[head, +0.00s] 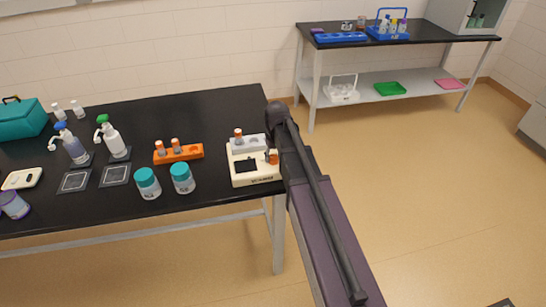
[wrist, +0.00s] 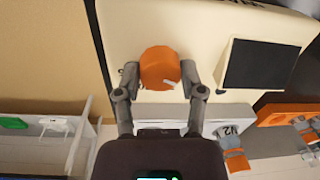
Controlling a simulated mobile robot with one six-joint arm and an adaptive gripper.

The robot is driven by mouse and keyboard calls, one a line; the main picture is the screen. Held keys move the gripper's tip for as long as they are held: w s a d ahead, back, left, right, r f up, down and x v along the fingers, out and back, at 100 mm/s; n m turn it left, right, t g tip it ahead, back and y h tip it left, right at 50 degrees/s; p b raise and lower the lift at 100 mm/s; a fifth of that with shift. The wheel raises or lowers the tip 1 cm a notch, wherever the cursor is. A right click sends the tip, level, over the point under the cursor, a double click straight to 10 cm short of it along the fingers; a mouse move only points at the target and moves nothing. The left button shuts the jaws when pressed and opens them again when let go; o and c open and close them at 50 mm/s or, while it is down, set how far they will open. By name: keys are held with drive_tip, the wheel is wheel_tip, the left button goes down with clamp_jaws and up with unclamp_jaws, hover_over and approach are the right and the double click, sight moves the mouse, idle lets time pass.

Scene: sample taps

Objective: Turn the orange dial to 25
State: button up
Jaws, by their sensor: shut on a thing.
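The orange dial (wrist: 158,64) is on the cream device in the wrist view, with a pale pointer mark on its face toward the lower right. My gripper (wrist: 160,80) has a finger on each side of the dial and is shut on it. The cream device (head: 242,176) stands at the right end of the black table in the head view, with a dark screen (wrist: 262,64) beside the dial. In the head view my arm covers part of the device's right side, and the dial (head: 272,157) shows only as a small orange spot. I cannot read any scale numbers.
A grey rack with an orange-capped vial (head: 238,134) sits at the device's back. To its left are an orange rack (head: 190,153) and two teal-lidded jars (head: 182,182). Spray bottles stand further left. Open floor lies right of the table, with a second table (head: 400,38) behind.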

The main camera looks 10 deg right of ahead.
drive_tip(key=shift+m, duration=0.3)
drive_tip(key=m, duration=0.3)
drive_tip(key=shift+s+m, duration=0.1)
drive_tip(key=shift+m, duration=2.3)
drive_tip(key=o, duration=1.2)
drive_tip(key=shift+c, duration=0.2)
